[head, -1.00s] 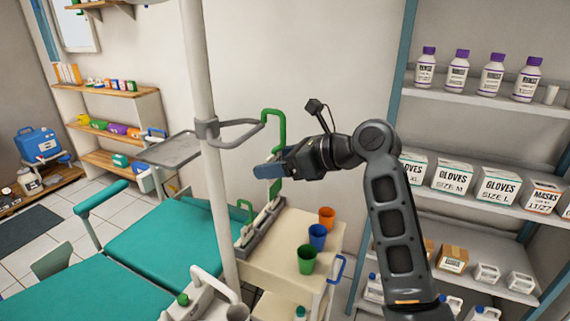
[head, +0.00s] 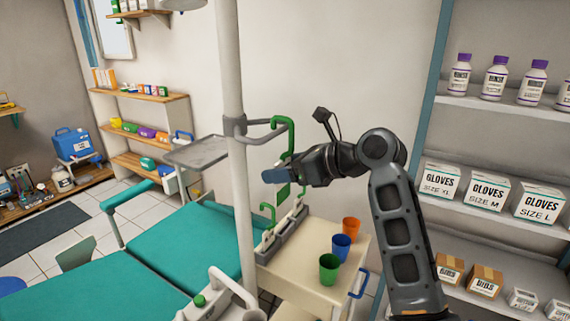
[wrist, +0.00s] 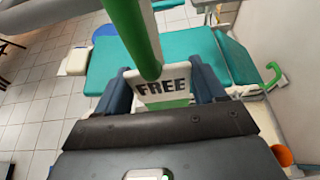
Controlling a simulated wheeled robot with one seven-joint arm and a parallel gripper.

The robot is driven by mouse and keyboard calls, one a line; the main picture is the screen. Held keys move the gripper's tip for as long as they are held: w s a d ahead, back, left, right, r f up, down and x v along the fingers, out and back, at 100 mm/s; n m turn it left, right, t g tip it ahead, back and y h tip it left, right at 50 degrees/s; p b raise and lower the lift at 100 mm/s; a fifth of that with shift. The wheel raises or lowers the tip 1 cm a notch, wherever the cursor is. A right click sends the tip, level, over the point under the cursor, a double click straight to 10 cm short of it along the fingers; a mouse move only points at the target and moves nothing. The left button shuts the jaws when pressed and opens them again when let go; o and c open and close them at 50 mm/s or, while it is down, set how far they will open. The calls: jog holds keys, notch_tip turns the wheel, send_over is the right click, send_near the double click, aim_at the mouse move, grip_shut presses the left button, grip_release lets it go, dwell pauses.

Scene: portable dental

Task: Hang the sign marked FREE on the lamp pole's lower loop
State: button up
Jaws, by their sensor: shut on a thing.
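My gripper (head: 276,173) is shut on the sign marked FREE (wrist: 163,87), a white plate with black letters and a green lower edge. Its fingers grip the plate from both sides in the wrist view. The sign's tall green hook (head: 291,137) rises above the fingers, upright. The lamp pole (head: 235,185) is cream, left of my gripper. Its lower loop (head: 258,138) is a grey ring reaching out to the right from a clamp. The hook's curved top overlaps the loop's right end in the head view; I cannot tell whether they touch or the hook is over it.
Below, a cart (head: 312,265) carries a rack with another green-hooked sign (head: 267,213) and orange, blue and green cups (head: 329,268). A grey tray (head: 198,151) juts left of the pole. A teal chair (head: 180,245) lies lower left; shelves stand right.

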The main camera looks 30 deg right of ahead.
jog(key=shift+f, duration=0.2)
jog(key=o, duration=1.1)
